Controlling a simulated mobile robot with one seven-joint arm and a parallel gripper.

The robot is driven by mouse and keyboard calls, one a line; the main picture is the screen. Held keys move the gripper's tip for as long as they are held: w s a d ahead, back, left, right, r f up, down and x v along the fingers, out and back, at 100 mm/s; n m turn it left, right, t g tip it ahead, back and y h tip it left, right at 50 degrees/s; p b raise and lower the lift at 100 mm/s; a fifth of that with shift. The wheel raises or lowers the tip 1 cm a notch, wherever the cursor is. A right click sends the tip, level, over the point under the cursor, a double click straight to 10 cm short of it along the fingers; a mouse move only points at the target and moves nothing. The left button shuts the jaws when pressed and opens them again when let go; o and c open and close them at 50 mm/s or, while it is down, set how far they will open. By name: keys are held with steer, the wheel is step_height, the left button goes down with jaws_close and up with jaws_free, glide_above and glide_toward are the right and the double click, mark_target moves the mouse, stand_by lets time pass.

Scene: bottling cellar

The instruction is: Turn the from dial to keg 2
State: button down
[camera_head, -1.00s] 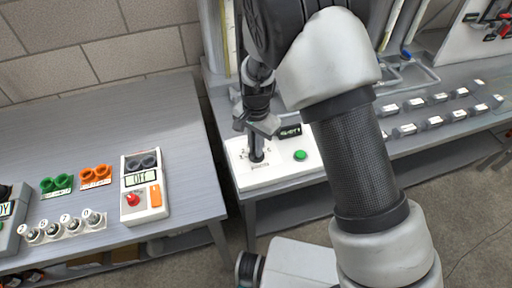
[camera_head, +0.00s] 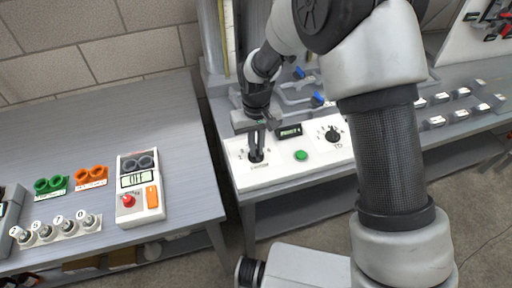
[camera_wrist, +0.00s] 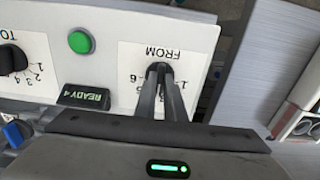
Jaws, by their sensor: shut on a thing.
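The FROM dial (camera_wrist: 158,72) is a black knob on a white panel (camera_wrist: 120,45), ringed by printed numbers. My gripper (camera_wrist: 163,75) is shut on it, its two fingers close together over the knob and hiding most of it. In the head view my gripper (camera_head: 257,150) reaches down onto the same dial (camera_head: 256,157) at the panel's left end. Which number the dial points to is hidden. The TO dial (camera_head: 332,135) sits at the right of the panel, apart from the gripper.
A green button (camera_head: 301,155) and a small dark display (camera_head: 289,131), reading READY in the wrist view, lie between the dials. Blue-handled valves (camera_head: 317,100) and pipes stand behind. A separate table at left holds a box with a red button (camera_head: 128,201).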

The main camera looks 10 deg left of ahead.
mark_target(257, 150)
steer(key=n, duration=0.4)
steer(key=shift+d+n, duration=0.1)
steer(key=shift+n, duration=0.2)
steer(key=n, duration=0.4)
steer(key=shift+n, duration=0.3)
steer(key=c, duration=1.8)
jaws_free()
steer(key=shift+c, duration=0.2)
step_height(257, 150, up, 17)
steer(key=p, duration=0.1)
steer(key=shift+r+p, duration=0.2)
steer(key=shift+p, duration=0.1)
steer(key=shift+w, duration=0.1)
